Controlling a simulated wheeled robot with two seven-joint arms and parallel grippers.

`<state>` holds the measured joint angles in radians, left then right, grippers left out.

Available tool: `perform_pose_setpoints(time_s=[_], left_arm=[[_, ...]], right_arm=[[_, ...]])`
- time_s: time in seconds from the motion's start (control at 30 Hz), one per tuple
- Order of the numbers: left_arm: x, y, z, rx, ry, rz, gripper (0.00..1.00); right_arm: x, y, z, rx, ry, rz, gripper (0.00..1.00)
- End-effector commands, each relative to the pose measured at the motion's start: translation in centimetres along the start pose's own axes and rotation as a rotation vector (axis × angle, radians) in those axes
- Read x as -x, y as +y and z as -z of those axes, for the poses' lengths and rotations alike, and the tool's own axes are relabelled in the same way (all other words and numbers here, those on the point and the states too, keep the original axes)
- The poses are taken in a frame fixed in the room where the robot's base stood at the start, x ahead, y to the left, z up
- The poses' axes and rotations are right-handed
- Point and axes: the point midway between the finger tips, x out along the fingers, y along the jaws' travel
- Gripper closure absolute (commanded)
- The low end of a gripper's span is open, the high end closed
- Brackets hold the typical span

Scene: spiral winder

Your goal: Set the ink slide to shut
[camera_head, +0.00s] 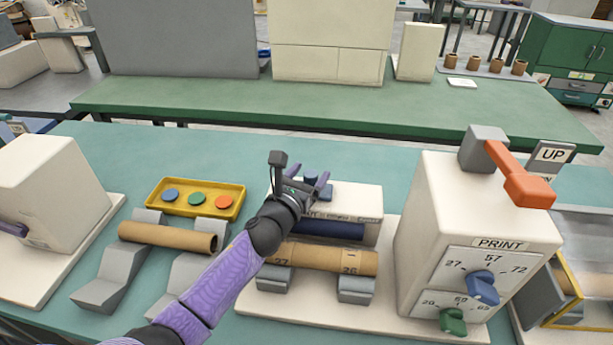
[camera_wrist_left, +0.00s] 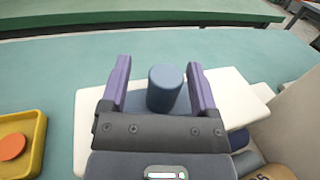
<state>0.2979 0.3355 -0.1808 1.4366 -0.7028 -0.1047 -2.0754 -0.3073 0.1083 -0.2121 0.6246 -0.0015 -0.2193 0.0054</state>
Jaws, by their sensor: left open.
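The ink slide's blue-grey round knob (camera_wrist_left: 165,88) stands upright between the two purple fingers of my left gripper (camera_wrist_left: 160,80) in the left wrist view. The fingers are open, with a gap on each side of the knob. In the head view my left gripper (camera_head: 309,187) is over the back of the white printing unit (camera_head: 366,203), and the blue knob shows only partly behind it. The unit's front lettering is partly hidden by my arm and too small to read. My right gripper is not in view.
A cardboard tube (camera_head: 330,257) lies on grey rests in front of the unit. A white PRINT box (camera_head: 440,200) with an orange lever (camera_head: 520,180) stands to the right. A yellow tray (camera_head: 160,207) with coloured discs and another tube (camera_head: 165,237) are to the left.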

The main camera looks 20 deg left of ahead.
Motion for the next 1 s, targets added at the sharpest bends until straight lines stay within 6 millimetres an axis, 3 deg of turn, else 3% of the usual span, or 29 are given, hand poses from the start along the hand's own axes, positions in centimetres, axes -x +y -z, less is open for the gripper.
perform_pose_setpoints(time_s=[0.17, 0.5, 1.0], left_arm=[[2.2, 0.0, -0.1, -0.001, 0.002, 0.000, 0.23], [9.2, 0.1, 0.1, 0.000, 0.003, -0.002, 0.23], [9.9, 0.1, 0.0, 0.000, 0.001, -0.002, 0.23]], right_arm=[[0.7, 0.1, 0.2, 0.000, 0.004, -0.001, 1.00], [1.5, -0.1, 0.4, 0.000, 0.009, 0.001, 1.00], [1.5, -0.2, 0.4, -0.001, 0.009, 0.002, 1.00]])
